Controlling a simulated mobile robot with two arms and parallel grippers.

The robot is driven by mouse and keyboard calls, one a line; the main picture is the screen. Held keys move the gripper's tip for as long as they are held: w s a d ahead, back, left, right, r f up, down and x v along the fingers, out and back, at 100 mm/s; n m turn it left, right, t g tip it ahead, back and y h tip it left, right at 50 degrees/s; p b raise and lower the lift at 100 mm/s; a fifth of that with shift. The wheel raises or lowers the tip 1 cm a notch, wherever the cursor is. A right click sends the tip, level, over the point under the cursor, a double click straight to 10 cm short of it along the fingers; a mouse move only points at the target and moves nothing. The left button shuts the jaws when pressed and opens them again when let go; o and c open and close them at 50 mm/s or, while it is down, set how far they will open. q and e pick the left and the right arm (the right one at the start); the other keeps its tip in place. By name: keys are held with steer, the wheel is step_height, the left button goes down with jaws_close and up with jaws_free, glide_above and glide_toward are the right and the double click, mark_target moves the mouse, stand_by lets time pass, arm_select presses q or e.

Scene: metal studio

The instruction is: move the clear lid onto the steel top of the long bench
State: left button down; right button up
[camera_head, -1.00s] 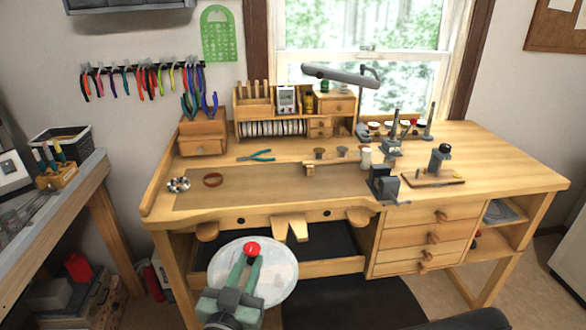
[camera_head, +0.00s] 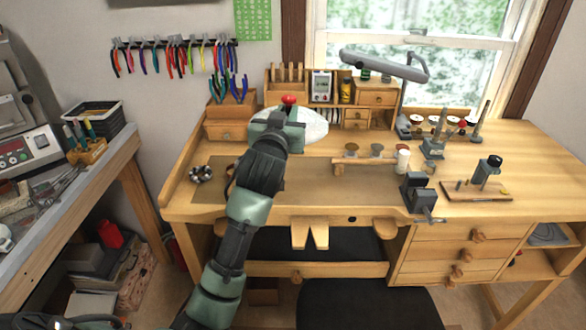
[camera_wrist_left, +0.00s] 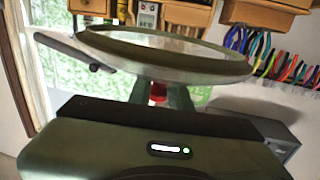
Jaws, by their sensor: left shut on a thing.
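The clear lid (camera_head: 312,122) is a round, see-through disc with a red knob (camera_head: 289,99). My left gripper (camera_head: 287,108) is shut on the lid and holds it up in front of the wooden workbench's back shelves. In the left wrist view the lid (camera_wrist_left: 165,55) is tilted, with its red knob (camera_wrist_left: 158,92) between the fingers. The long bench's steel top (camera_head: 88,178) is grey and runs along the left edge of the head view, apart from the lid. My right gripper is not in view.
The steel top carries a pen block (camera_head: 87,152), a black basket (camera_head: 92,122), a grey device (camera_head: 25,145) and scattered tools. Pliers hang on the wall rack (camera_head: 170,42). The wooden workbench (camera_head: 350,222) holds shelves, a vise (camera_head: 418,192) and a lamp (camera_head: 385,65).

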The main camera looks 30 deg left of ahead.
arm_select(q)
step_height(320, 180, down, 16)
steer(key=shift+f, duration=0.1)
stand_by(0.4)
steer(key=c, duration=1.3)
jaws_free()
steer(key=shift+s+d, duration=0.1)
